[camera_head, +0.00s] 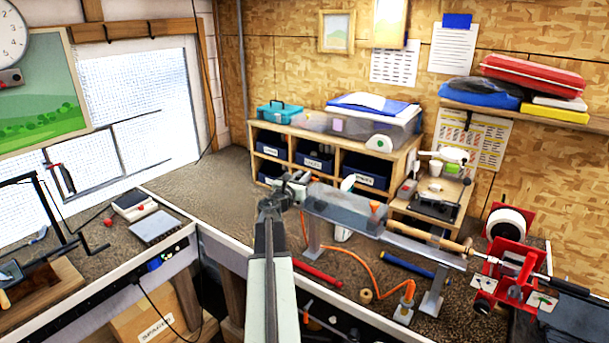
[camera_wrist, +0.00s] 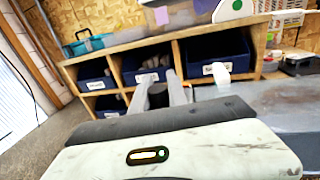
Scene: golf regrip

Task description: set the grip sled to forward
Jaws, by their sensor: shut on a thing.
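A grey rail bench (camera_head: 345,208) runs from the middle of the head view toward the lower right. The grip sled (camera_head: 302,178) appears to be the small grey part at its left, far end, partly hidden by my gripper. My gripper (camera_head: 281,190) is at that end, shut on a dark piece that seems to belong to the sled. In the wrist view, my gripper (camera_wrist: 160,93) shows two grey fingers with the dark piece between them.
A wooden cubby shelf (camera_head: 330,132) with dark blue bins stands behind the rail; its bins (camera_wrist: 212,57) fill the wrist view's back. An orange hose (camera_head: 364,270) and a blue tube (camera_head: 408,266) lie below the rail. Bare bench (camera_head: 205,185) lies left of it.

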